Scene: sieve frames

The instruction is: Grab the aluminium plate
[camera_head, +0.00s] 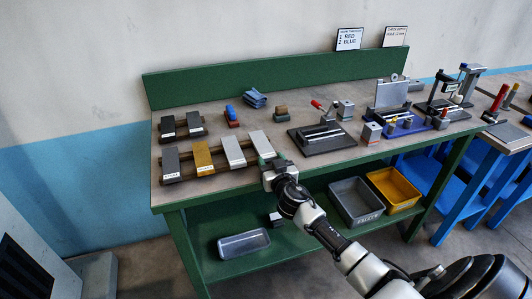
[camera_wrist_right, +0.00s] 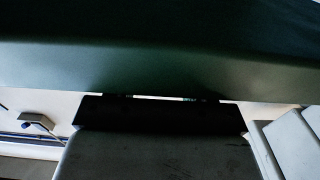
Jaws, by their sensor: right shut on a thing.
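Several flat plates lie side by side on a rack at the left of the bench in the head view: a dark grey plate (camera_head: 170,161), a brass-coloured plate (camera_head: 203,156), a pale grey plate (camera_head: 234,151) and another pale plate (camera_head: 261,142) at the right end. Their labels are too small to read, so I cannot tell by label which is aluminium. My right gripper (camera_head: 268,161) is shut on the near end of the right-end pale plate, which still lies at the rack. A grey plate face (camera_wrist_right: 160,155) fills the lower middle of the right wrist view. My left gripper is not in view.
A toggle-clamp fixture (camera_head: 321,138) stands right of the rack, with blue fixtures (camera_head: 405,124) farther right. Small dark blocks (camera_head: 182,125) and a blue cloth (camera_head: 254,98) lie behind. Grey (camera_head: 355,201) and yellow (camera_head: 393,190) bins sit on the lower shelf. The bench's front edge is below my gripper.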

